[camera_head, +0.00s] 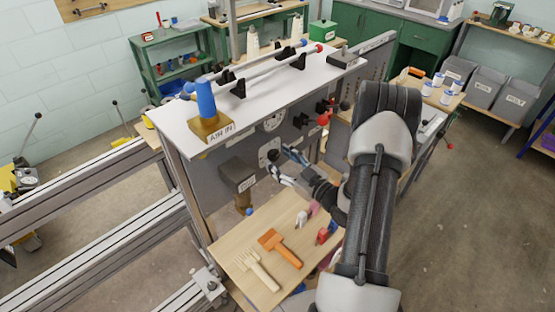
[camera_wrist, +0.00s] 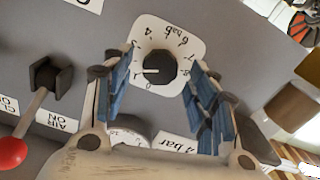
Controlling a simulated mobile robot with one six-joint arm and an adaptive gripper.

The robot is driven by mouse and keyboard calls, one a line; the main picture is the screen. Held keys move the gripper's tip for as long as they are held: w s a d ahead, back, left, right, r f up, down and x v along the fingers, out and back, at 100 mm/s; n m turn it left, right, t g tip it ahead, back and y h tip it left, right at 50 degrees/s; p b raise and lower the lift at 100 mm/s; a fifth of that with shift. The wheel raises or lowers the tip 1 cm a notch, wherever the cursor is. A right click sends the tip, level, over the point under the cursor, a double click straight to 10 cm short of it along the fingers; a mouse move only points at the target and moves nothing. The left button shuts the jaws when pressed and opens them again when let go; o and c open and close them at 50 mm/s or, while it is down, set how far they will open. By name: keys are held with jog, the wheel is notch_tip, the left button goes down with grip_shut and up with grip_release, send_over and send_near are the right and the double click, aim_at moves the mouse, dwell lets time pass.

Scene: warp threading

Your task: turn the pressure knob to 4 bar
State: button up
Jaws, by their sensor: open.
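My gripper (camera_wrist: 161,60) is open, with one blue-padded finger on each side of the knob in the picture. I cannot tell whether the pads touch it. In the head view my gripper (camera_head: 279,164) is at the front panel, close to the white dial plate (camera_head: 266,151).
A "4 bar" label (camera_wrist: 177,146) is below the knob in the wrist view, next to a partly hidden round gauge (camera_wrist: 126,134). A red-ended lever (camera_wrist: 13,152) is at the left. A wooden table (camera_head: 236,246) with an orange brush-like tool (camera_head: 279,247) is below the panel.

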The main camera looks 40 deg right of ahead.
jog(key=shift+w+a, duration=0.1)
jog(key=shift+w, duration=0.75)
jog(key=shift+c, duration=0.3)
jog(key=c, duration=1)
jog(key=shift+m, duration=0.3)
jog(key=m, duration=0.2)
jog(key=shift+m, duration=0.4)
jog(key=m+p, duration=0.1)
jog(key=m, duration=0.2)
jog(key=shift+m, duration=0.3)
jog(key=m+p, duration=0.2)
jog(key=m, duration=0.4)
